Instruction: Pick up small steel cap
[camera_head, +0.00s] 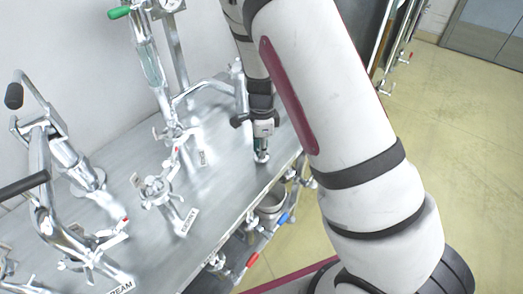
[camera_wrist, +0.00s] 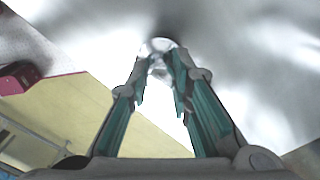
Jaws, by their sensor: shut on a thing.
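The small steel cap (camera_wrist: 157,46) shows in the wrist view as a shiny rounded piece at the ends of my gripper's fingers. My gripper (camera_wrist: 160,68) has its two teal-padded fingers converging on it, and it is shut on the cap. In the head view my gripper (camera_head: 261,150) points down at the bare right part of the steel counter (camera_head: 228,178). The cap there is tiny and hard to make out at the fingertips. I cannot tell whether it touches the counter.
Chrome valves and pipework (camera_head: 160,188) stand on the counter to the left of my gripper. A tall fitting with a green handle (camera_head: 120,12) rises behind. Pipes with red and blue handles (camera_head: 283,218) run below the counter's front edge. The floor (camera_head: 450,150) at right is clear.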

